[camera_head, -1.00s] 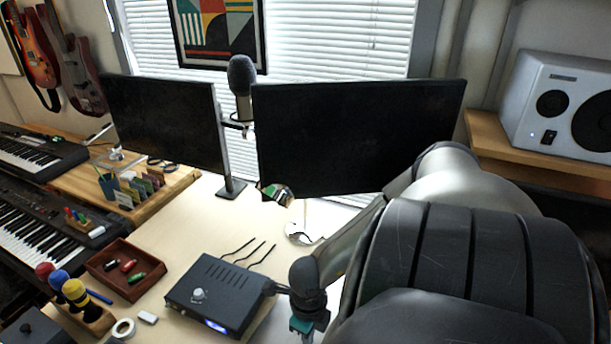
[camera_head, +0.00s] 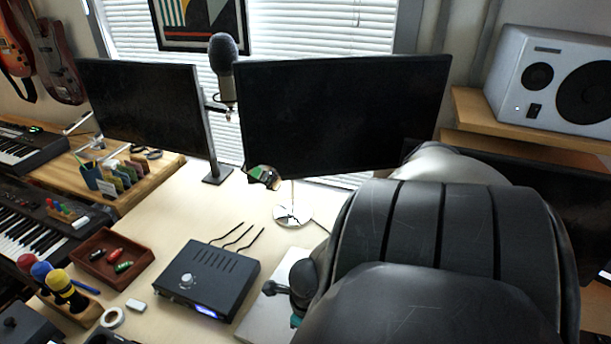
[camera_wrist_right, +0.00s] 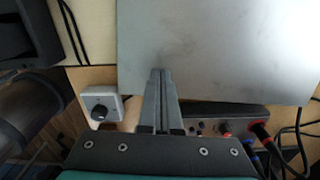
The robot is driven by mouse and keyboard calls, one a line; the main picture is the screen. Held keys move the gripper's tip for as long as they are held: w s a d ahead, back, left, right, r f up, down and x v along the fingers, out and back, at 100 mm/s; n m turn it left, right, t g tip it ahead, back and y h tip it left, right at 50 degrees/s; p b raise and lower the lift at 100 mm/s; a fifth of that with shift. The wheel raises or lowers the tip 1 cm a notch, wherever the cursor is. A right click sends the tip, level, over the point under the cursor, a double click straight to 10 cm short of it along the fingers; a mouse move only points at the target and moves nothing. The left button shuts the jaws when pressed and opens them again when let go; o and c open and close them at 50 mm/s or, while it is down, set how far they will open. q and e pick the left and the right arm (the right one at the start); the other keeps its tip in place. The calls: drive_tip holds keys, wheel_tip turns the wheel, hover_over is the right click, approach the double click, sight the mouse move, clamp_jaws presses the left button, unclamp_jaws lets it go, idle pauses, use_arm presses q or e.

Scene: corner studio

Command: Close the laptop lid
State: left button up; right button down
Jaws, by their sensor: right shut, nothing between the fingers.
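The laptop shows as a pale silver panel (camera_head: 262,318) on the desk, right of the black box, in the head view. It looks low and roughly flat there, and my right arm hides most of it. In the wrist view its plain silver surface (camera_wrist_right: 215,50) fills the upper middle. My right gripper (camera_wrist_right: 161,72) is shut and empty, its tips overlapping the panel's near edge. I cannot tell whether they touch it. In the head view the right gripper (camera_head: 270,287) is small and dark over the panel. No keyboard or screen shows. My left gripper is not in view.
A black box with short antennas (camera_head: 207,280) stands left of the laptop. A monitor (camera_head: 340,115) stands behind it.

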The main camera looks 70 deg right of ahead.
drive_tip(key=shift+s+f+b, duration=0.2)
drive_tip(key=shift+f+b, duration=0.6)
drive_tip(key=shift+f, duration=0.95)
drive_tip(key=shift+s+a, duration=0.1)
drive_tip(key=shift+f, duration=0.15)
drive_tip(key=shift+s, duration=0.1)
wheel_tip(320, 180, up, 7)
drive_tip(key=p, duration=0.8)
